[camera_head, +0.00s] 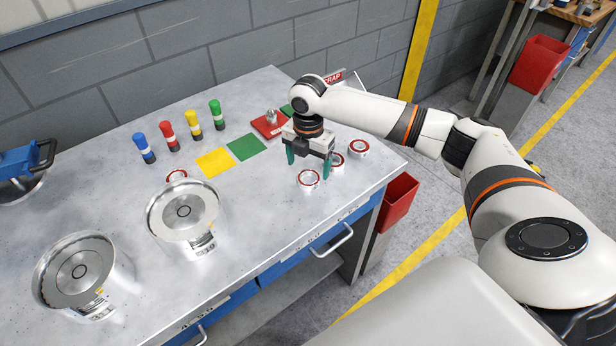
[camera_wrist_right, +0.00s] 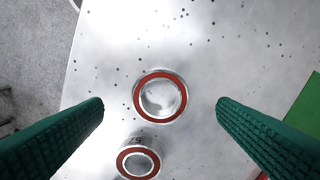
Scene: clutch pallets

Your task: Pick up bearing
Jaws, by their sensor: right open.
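Several metal bearings with red rings lie on the workbench. In the head view three are grouped near its right end: a front one (camera_head: 308,179), a middle one (camera_head: 337,160) and a right one (camera_head: 358,149). Another bearing (camera_head: 177,175) is partly hidden behind a metal drum. My right gripper (camera_head: 309,160) is open and empty, pointing down over the group. In the right wrist view, one bearing (camera_wrist_right: 161,73) lies between and beyond the green fingers, untouched; a second bearing (camera_wrist_right: 138,149) lies below it. I cannot tell which of the group these are. My left gripper is not in view.
Two large metal drums (camera_head: 183,210) stand at the front left. Blue, red, yellow and green cylinders (camera_head: 193,125) stand behind yellow and green mats (camera_head: 246,147). A red pad (camera_head: 268,124) lies behind the gripper. A red bin (camera_head: 398,198) hangs beyond the bench's right edge.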

